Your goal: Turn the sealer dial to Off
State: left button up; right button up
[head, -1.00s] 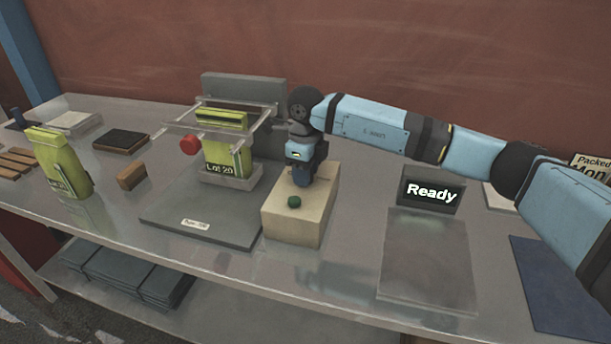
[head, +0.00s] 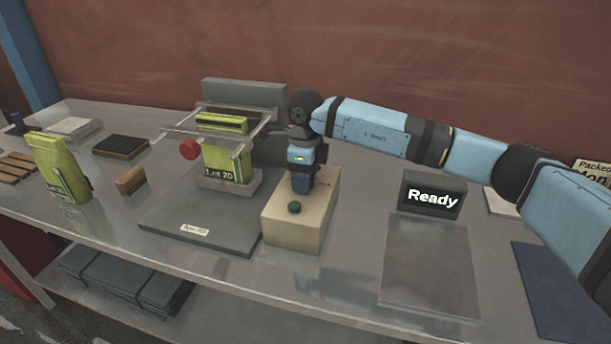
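The sealer is a grey base plate (head: 200,222) with a clear frame, a red knob (head: 189,149) and a yellow-green pouch (head: 222,160) labelled "Lot 20" standing in its tray (head: 229,184). My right gripper (head: 300,188) points down over the rear top of this box, at a dark blue part that may be the dial. The dial, its marks and the fingertips are hidden or too small to make out. My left gripper is out of view.
A "Ready" display (head: 432,194) and a flat grey scale plate (head: 429,262) stand right of the box. Another yellow-green pouch (head: 62,166), a brown block (head: 130,179) and a dark pad (head: 120,146) are at left. A blue mat (head: 556,285) lies at right.

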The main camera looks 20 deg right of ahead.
jog(key=shift+f, duration=0.1)
jog(key=shift+r, duration=0.4)
notch_tip(320, 180, up, 13)
dwell(0.5)
jog(key=shift+s, duration=0.1)
